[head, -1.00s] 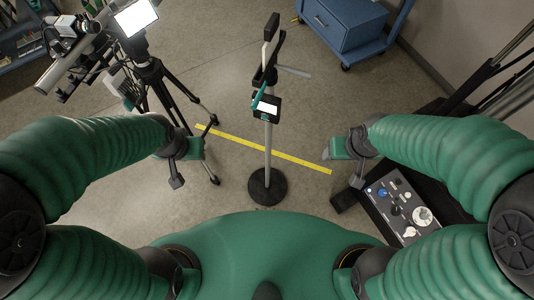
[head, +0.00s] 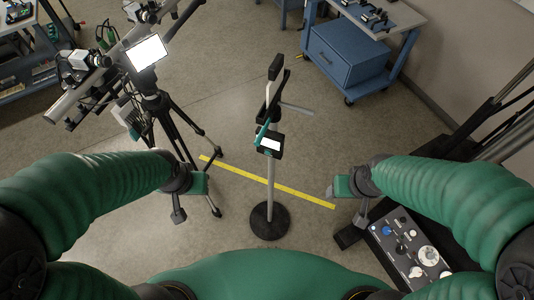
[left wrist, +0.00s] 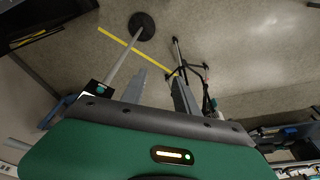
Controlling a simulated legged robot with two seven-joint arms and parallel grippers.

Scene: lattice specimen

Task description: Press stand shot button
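A stand with a grey pole (head: 270,190) and a round black base (head: 270,221) stands upright on the floor ahead of me. Its small dark box with a white label (head: 270,144) and a teal part sits partway up the pole; the shot button itself is too small to make out. The stand also shows at upper left in the left wrist view (left wrist: 142,26). My left gripper (head: 184,205) is left of the stand, apart from it, with its fingers parted and empty (left wrist: 165,92). My right gripper (head: 350,208) is right of the stand, apart from it; its finger gap is unclear.
A tripod (head: 165,110) with a bright panel (head: 147,52) stands at left. A control panel with knobs (head: 409,246) is at lower right, beside black frame bars. A blue cabinet (head: 345,58) is at the back. A yellow floor line (head: 310,195) passes behind the base.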

